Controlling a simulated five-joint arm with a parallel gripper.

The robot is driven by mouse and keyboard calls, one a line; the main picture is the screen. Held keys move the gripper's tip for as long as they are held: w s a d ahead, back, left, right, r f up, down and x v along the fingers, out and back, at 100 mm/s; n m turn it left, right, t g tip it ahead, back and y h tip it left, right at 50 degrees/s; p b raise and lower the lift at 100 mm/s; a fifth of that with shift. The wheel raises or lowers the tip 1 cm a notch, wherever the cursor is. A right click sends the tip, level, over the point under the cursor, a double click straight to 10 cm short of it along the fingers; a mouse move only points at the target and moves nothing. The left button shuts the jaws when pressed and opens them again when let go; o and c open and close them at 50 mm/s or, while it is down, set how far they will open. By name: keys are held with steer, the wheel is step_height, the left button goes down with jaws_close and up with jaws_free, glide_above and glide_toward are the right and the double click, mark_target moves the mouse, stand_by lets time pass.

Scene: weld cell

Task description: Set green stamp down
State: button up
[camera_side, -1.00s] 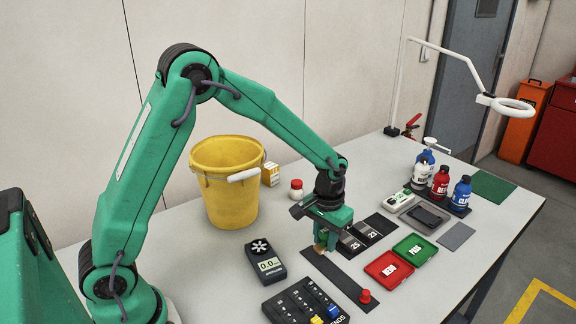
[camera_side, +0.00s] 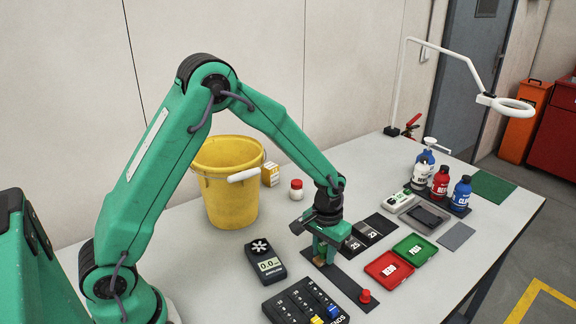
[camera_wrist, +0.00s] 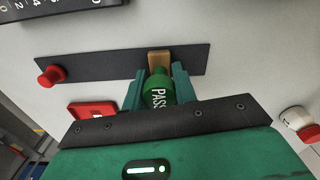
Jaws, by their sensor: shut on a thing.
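The green stamp (camera_wrist: 158,87) is between the two fingers of my gripper (camera_wrist: 160,92) in the wrist view. Its green knob reads "PASS" and its tan block end points at the dark strip. The long dark strip (camera_wrist: 112,68) lies on the table under it. In the side view my gripper (camera_side: 322,257) is low over the left end of the strip (camera_side: 345,281), and the stamp is mostly hidden by the fingers. I cannot tell whether the stamp touches the strip. A red stamp (camera_side: 365,296) stands on the strip's right end; it also shows in the wrist view (camera_wrist: 51,75).
A red pad (camera_side: 389,268) and a green pad (camera_side: 414,248) lie right of the strip. An anemometer (camera_side: 265,262) and a dark numbered block (camera_side: 296,300) lie in front. A yellow bucket (camera_side: 228,196) stands behind. Two dark numbered plates (camera_side: 374,229) sit close behind my gripper.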

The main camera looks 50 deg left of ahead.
mark_target(324, 243)
steer(key=o, duration=1)
steer(key=shift+c, duration=0.2)
step_height(324, 243, up, 12)
steer(key=shift+f, duration=0.1)
steer(key=shift+r, duration=0.25)
